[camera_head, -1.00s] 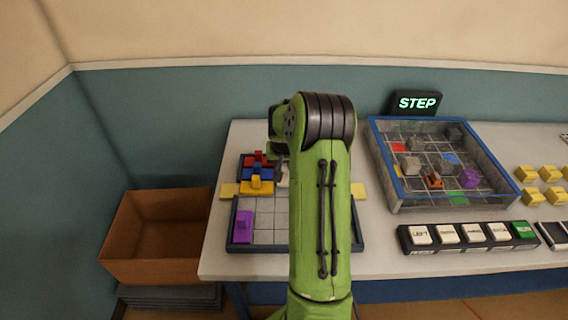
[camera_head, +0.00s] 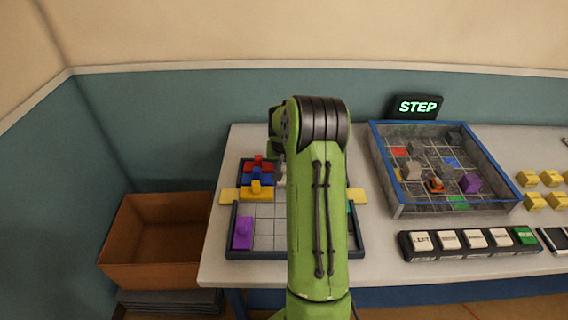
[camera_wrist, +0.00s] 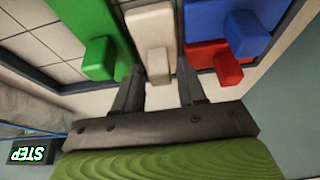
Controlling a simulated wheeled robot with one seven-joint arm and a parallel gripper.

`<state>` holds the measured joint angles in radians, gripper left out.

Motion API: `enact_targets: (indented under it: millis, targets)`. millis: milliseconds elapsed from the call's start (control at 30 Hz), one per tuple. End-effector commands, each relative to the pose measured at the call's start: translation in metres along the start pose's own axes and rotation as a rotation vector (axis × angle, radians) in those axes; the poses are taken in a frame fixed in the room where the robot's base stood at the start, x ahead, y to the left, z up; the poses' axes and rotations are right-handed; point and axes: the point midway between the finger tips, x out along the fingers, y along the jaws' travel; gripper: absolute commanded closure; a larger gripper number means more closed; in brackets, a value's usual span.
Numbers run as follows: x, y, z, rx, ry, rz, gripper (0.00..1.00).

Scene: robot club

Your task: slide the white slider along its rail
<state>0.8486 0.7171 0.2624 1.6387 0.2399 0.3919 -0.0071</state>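In the wrist view, the white slider (camera_wrist: 150,28) lies between the green slider (camera_wrist: 92,30) and the blue slider (camera_wrist: 235,22). Its square knob (camera_wrist: 158,65) points toward my gripper (camera_wrist: 162,80). The two grey fingers are apart, one on each side of the white knob; I cannot tell whether either touches it. In the head view, my green arm covers the white slider and my fingers. The tray (camera_head: 268,255) holding the sliders stands at the left end of the table.
A red slider (camera_wrist: 208,52) sits beside the blue one, close to my right finger. The purple slider (camera_head: 242,233) is at the tray's front left. A clear-walled box (camera_head: 457,208), a button row (camera_head: 470,251) and a STEP sign (camera_head: 418,107) are to the right. A brown bin (camera_head: 150,272) stands left.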

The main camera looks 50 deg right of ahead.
Motion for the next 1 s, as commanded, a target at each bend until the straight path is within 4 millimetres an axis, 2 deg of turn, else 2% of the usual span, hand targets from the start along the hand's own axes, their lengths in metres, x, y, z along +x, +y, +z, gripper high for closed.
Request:
enact_targets:
  millis: [67,300,433,800,900,1000]
  targets:
    - [0.000,0.000,0.000,0.000,-0.001,0.000,0.49]
    - [0.000,0.000,0.001,0.000,-0.002,0.000,0.49]
    - [-0.014,0.000,0.000,-0.001,0.000,0.000,0.49]
    - [-0.117,0.000,-0.001,0.000,0.002,0.000,0.49]
    - [-0.139,0.000,-0.001,0.000,0.002,0.001,0.49]
    - [-0.152,0.000,-0.001,-0.001,0.000,0.000,0.49]
